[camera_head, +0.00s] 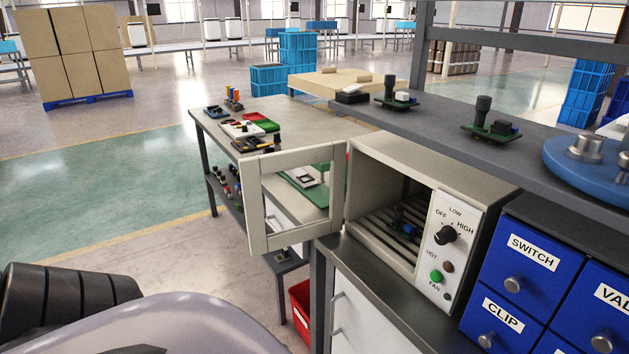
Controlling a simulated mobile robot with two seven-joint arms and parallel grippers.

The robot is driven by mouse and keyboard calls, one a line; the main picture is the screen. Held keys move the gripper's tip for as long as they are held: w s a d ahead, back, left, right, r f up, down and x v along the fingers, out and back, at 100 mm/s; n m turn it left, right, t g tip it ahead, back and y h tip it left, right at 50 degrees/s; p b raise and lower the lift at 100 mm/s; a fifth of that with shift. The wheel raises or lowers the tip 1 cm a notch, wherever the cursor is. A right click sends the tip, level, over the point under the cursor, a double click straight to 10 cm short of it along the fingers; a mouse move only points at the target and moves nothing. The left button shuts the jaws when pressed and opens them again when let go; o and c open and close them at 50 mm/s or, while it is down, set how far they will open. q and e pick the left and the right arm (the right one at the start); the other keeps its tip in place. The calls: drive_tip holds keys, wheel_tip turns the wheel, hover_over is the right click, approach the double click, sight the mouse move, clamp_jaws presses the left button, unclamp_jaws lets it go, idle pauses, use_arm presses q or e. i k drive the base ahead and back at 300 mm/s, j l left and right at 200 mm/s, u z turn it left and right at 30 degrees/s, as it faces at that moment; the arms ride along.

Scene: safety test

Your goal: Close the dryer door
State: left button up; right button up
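The dryer (365,188) is a beige box on a dark bench, with a dial, a green button and LOW, OFF, HIGH labels on its front panel (449,240). Its door (256,208) is a pale frame with a see-through middle. The door stands wide open, swung out to the left from the dryer's left edge. Inside the dryer, a small circuit board with blue and black parts (403,226) sits on a slatted rack. Neither of my grippers shows in the head view; parts of my own body fill the lower left.
Blue drawers (521,262) labelled SWITCH and CLIP stand right of the dryer. A grey shelf (440,122) with circuit boards runs behind it. A table (205,122) with small parts stands behind the door. A red bin (301,308) is below. Floor left of the door is clear.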

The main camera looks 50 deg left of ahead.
sight(250, 168)
drive_tip(key=j+z, duration=0.15)
drive_tip(key=j, duration=0.6)
drive_tip(key=j+z, duration=0.1)
drive_tip(key=j, duration=0.6)
drive_tip(key=j+z, duration=0.15)
drive_tip(key=j, duration=0.6)
drive_tip(key=k+j+z, duration=0.1)
drive_tip(key=j, duration=0.6)
drive_tip(key=k+j+z, duration=0.15)
drive_tip(key=j, duration=0.55)
